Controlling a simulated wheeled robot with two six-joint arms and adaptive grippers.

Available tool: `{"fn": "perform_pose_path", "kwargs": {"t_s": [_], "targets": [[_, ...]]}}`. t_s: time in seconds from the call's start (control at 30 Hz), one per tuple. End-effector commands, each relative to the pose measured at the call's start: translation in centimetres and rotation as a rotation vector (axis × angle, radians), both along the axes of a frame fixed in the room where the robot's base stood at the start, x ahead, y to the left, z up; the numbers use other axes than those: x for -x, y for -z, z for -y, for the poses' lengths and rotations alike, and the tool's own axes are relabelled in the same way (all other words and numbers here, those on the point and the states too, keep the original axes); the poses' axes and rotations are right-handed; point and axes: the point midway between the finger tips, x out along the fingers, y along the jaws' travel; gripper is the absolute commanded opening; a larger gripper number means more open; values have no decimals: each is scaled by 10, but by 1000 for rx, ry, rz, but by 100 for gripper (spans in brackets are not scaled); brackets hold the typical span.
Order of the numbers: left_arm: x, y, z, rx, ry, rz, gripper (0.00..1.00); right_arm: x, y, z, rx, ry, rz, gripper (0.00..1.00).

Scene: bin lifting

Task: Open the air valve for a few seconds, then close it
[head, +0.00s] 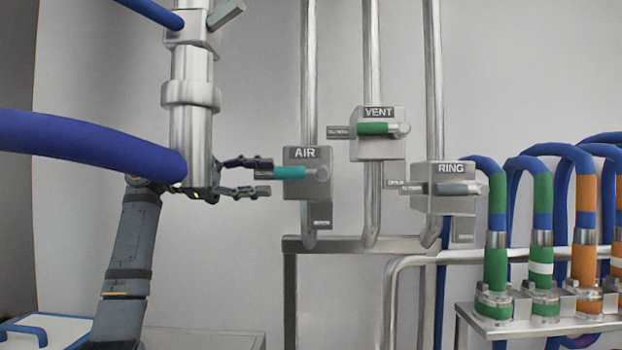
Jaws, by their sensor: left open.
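The air valve (308,188) is a grey block labelled AIR on a vertical steel pipe. Its teal-sleeved handle (289,172) lies level and points left from the pivot. My left gripper (262,176) is just left of the handle, with its fingers apart, one above and one below the level of the handle's grey tip. I cannot tell whether the fingers touch the handle. Part of my left wrist is hidden behind the steel column and blue hose. My right gripper is not in view.
The VENT valve (378,146), with a green handle, and the RING valve (448,203), with a grey handle, are to the right. A thick steel column (191,110) and a blue hose (90,140) stand at left. Several banded hoses rise from a rack (540,327) at right.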

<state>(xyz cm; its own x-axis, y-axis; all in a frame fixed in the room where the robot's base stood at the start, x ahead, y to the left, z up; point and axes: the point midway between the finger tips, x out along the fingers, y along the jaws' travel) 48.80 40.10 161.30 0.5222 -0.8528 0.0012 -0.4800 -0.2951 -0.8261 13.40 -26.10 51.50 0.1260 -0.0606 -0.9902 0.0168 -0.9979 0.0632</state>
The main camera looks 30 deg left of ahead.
Motion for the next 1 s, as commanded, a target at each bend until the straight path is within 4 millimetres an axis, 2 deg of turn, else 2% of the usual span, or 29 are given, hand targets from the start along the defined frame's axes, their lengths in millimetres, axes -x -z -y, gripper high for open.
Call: {"fn": "perform_pose_path", "kwargs": {"t_s": [0.13, 0.3, 0.43, 0.6, 0.67, 0.77, 0.93, 0.97, 1.0], "targets": [[-7, -2, 12, -3, 1, -2, 46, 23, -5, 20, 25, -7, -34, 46], [-26, -3, 43, -2, 3, -5, 46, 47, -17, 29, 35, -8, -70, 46], [-40, -4, 66, -2, 2, -3, 46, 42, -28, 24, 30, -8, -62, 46], [-51, -2, 84, -1, 2, -3, 46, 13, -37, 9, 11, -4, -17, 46], [-53, -1, 88, -2, 2, -2, 46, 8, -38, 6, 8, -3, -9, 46], [-55, 0, 90, -1, 0, -2, 46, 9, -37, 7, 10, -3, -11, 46], [-55, 0, 90, -1, 0, -2, 46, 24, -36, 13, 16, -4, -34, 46], [-55, 0, 89, 0, 0, -2, 44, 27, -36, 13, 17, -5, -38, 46], [-55, 0, 90, -1, 0, -2, 39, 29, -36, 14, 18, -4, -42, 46]]}}
